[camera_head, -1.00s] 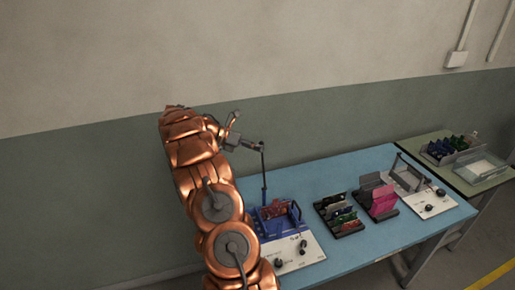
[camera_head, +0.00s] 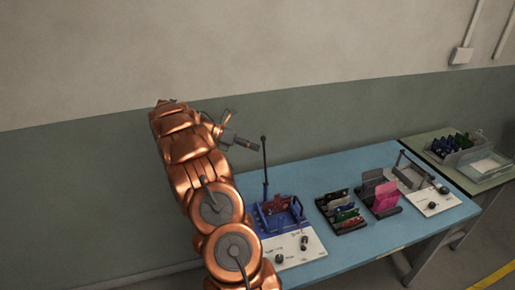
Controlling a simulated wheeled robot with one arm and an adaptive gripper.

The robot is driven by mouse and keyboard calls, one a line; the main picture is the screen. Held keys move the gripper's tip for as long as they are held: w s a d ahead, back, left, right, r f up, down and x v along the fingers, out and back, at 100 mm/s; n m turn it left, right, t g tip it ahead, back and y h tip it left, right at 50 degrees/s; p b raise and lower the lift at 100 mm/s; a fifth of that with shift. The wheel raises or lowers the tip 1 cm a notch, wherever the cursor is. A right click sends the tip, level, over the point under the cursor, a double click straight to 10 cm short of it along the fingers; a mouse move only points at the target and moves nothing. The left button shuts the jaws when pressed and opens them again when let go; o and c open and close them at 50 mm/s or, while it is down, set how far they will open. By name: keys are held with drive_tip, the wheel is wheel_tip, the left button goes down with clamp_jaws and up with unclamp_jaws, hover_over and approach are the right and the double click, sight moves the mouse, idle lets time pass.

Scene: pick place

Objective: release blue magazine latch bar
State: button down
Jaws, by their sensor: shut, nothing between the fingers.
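The blue magazine fixture (camera_head: 270,222) sits on a white panel at the left end of the blue table, with reddish parts inside it. A dark latch bar (camera_head: 264,170) stands upright at the fixture's back left, with a small knob at its top. My gripper (camera_head: 256,148) is shut and empty. It points right, level with the upper part of the bar and just left of it in the picture. A narrow gap shows between them; their distance in depth cannot be told.
The white panel (camera_head: 310,250) carries small dark knobs. To the right stand a rack of coloured boards (camera_head: 347,221), a rack with pink boards (camera_head: 385,198) and a grey fixture (camera_head: 410,178) with its own bar. A side table (camera_head: 488,182) holds bins.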

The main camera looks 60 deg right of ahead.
drive_tip(key=w+a+b, duration=0.2)
drive_tip(key=w, duration=0.5)
drive_tip(key=shift+a+f, duration=0.25)
drive_tip(key=shift+f, duration=0.05)
drive_tip(key=shift+r, duration=0.1)
idle(0.5)
